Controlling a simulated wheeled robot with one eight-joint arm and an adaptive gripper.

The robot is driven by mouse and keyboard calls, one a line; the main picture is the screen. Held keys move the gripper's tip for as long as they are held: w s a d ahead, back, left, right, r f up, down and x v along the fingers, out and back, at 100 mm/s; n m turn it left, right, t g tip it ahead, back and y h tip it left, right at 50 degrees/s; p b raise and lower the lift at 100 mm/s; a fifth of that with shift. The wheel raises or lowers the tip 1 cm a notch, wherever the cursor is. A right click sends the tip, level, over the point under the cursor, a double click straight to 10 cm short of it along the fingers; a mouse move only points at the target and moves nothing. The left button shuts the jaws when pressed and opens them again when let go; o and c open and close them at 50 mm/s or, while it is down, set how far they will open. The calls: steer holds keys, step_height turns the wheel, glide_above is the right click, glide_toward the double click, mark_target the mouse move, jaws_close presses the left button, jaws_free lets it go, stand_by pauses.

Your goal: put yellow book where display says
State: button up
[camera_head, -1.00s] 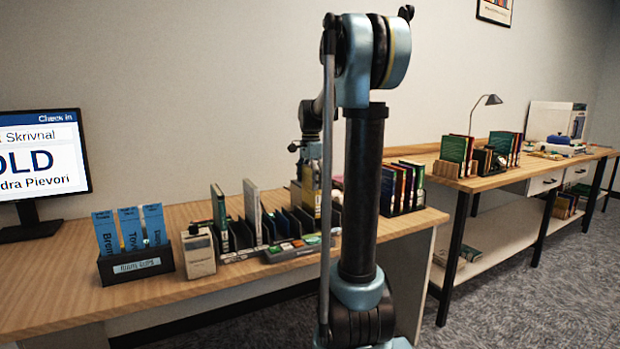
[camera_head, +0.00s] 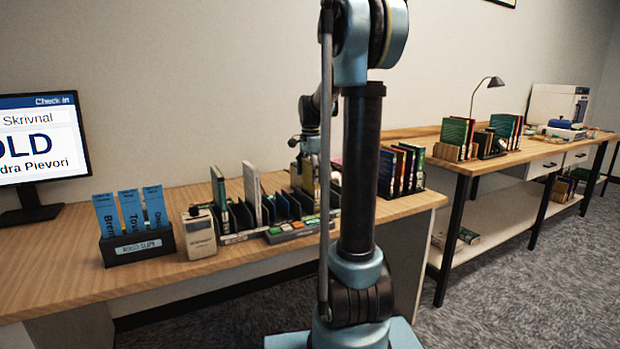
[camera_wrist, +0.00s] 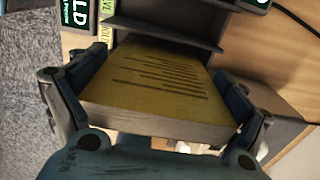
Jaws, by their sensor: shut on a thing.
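The yellow book (camera_wrist: 152,85) is held in my gripper (camera_wrist: 166,72), whose two fingers press on its sides in the wrist view. The book's far end points at a dark slotted rack; whether it is inside a slot I cannot tell. In the head view the yellow book (camera_head: 309,175) hangs upright at the rack's right part, partly behind my arm. The rack (camera_head: 285,208) has several dark dividers and labels in front. The display (camera_head: 40,140) at the left is cut off and reads "Check in", "Skrivnal", "OLD" and "dra Pievori".
A second table (camera_head: 510,165) with books and a lamp (camera_head: 488,85) is further right.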

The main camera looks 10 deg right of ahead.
steer(key=shift+f, duration=0.5)
steer(key=o, duration=1)
steer(key=shift+o, duration=0.2)
step_height(320, 180, up, 12)
steer(key=shift+f, duration=0.1)
